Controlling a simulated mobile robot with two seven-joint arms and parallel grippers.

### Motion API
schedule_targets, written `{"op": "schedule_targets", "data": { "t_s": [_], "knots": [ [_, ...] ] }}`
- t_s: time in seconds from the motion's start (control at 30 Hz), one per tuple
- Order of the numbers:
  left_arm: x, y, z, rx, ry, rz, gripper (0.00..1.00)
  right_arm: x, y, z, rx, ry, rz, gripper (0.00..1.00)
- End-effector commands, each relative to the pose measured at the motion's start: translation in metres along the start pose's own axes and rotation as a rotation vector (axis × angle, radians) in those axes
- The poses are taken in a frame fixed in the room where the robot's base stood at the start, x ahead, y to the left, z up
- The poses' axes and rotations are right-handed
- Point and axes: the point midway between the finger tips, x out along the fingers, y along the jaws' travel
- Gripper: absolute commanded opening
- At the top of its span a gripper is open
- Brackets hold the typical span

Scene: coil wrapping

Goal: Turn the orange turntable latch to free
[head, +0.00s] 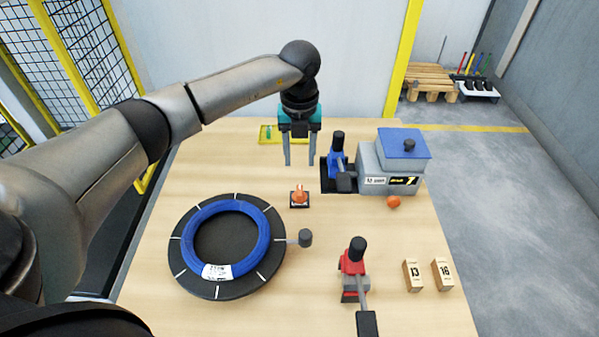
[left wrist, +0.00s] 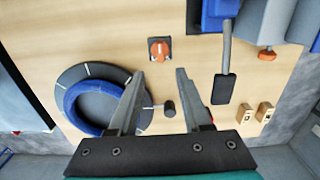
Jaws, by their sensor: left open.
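The orange turntable latch (head: 300,197) sits on a small dark square plate on the table, right of the turntable. It also shows in the left wrist view (left wrist: 159,49), beyond the fingertips. The black turntable (head: 183,266) has white marks and carries a blue coil (head: 262,235) with a white label. My left gripper (head: 299,163) is open and empty, pointing down above the table behind the latch, apart from it. Its two fingers also show in the left wrist view (left wrist: 160,80). My right gripper is not in view.
A blue-handled lever (head: 337,155) and a grey machine with a blue lid (head: 403,144) stand right of my left gripper. An orange knob (head: 393,202) is on the machine's front. A red device (head: 352,265) and two numbered blocks (head: 413,275) stand at front right. A yellow tray (head: 268,134) lies behind.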

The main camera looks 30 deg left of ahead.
Motion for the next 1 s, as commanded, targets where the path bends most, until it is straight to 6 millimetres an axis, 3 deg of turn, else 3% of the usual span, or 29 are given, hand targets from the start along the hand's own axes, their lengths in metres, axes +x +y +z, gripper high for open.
{"op": "schedule_targets", "data": {
  "t_s": [0.1,0.3,1.0],
  "knots": [
    [-0.024,0.000,0.001,-0.001,-0.004,-0.001,0.49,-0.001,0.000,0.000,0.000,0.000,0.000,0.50],
    [-0.045,0.000,0.001,-0.001,-0.001,0.000,0.49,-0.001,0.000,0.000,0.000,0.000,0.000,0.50],
    [-0.048,0.000,0.000,-0.001,0.001,0.000,0.49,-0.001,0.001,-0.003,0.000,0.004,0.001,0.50]
  ]
}}
